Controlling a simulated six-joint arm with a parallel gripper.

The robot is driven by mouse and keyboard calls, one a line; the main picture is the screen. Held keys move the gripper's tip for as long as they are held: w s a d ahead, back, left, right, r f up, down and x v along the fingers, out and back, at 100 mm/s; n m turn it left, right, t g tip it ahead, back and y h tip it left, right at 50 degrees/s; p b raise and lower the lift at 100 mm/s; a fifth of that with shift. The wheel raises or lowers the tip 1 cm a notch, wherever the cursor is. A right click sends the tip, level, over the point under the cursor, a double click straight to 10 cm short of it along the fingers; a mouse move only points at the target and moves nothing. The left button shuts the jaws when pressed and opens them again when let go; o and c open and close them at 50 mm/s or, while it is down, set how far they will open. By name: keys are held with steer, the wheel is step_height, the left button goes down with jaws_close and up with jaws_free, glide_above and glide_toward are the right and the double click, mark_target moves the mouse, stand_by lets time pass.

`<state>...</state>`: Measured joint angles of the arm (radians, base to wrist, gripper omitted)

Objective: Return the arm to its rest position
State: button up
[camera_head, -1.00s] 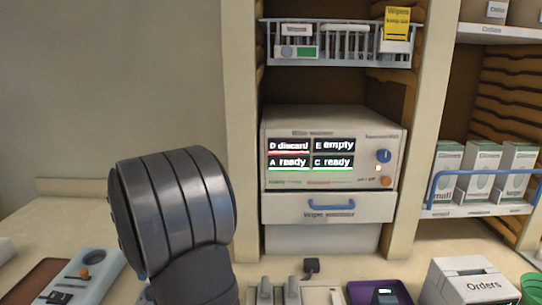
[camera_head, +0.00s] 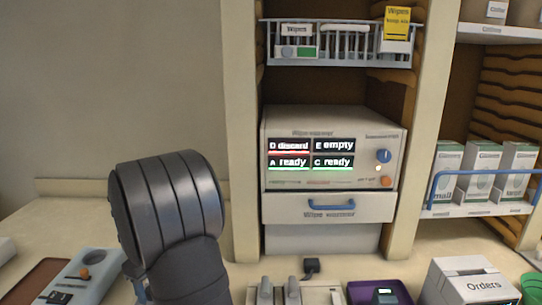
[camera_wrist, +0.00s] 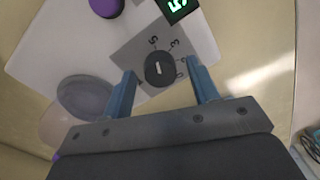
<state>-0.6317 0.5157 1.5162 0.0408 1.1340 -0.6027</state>
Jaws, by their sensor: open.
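My arm (camera_head: 172,210) stands at the left of centre in the head view, with its dark ribbed link upright over the counter. My gripper (camera_wrist: 163,82) shows in the wrist view with its two blue fingers spread apart. A dark round knob (camera_wrist: 159,70) on a grey dial plate with printed numbers is seen between and beyond the fingertips. Nothing is clearly held; whether the fingers touch the knob cannot be told. The gripper itself is not seen in the head view.
A warmer-like unit (camera_head: 393,140) with a lit display stands in the middle shelf bay. A purple tray (camera_head: 404,293) and an Orders box (camera_head: 470,284) stand at the front right. A pale blue device (camera_head: 95,265) lies at the left. The counter behind it is clear.

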steer(key=m, duration=0.5)
steer(key=shift+m, duration=0.3)
steer(key=shift+s+m, duration=0.1)
steer(key=shift+m, duration=2.4)
stand_by(1.3)
